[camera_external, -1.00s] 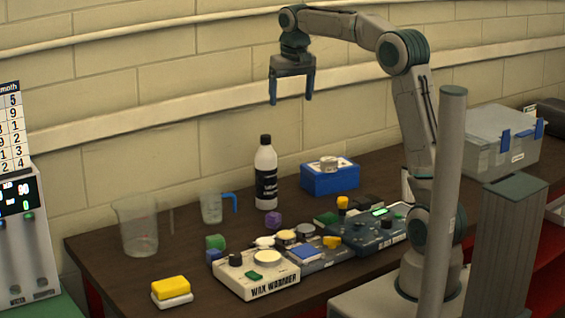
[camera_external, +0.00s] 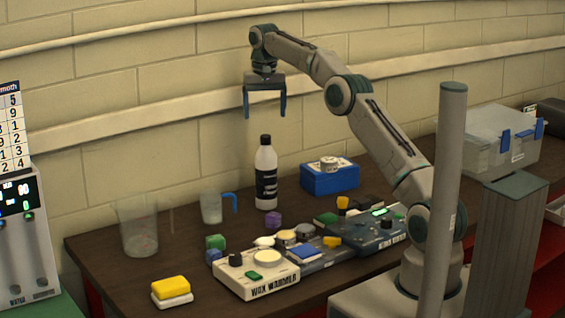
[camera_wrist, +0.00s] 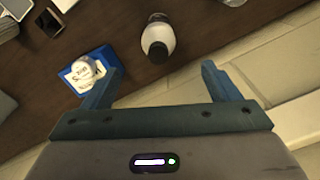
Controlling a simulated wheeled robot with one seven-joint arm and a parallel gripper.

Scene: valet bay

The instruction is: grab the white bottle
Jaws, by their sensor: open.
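The white bottle (camera_external: 266,176) stands upright on the dark table near the wall, with a black cap and a black label. My gripper (camera_external: 264,114) is open and empty, pointing down above the bottle's cap in the external view, with a gap between them. In the wrist view the bottle (camera_wrist: 158,38) shows from above, beyond the fingertips and roughly between them. My gripper's two blue fingers (camera_wrist: 160,80) are spread apart there and touch nothing.
A blue box (camera_external: 330,179) with a white roll on top stands right of the bottle. A blue-handled cup (camera_external: 211,208) and a clear beaker (camera_external: 138,228) stand to its left. Devices, including a wax warmer (camera_external: 256,274), and a purple block (camera_external: 273,220) are in front.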

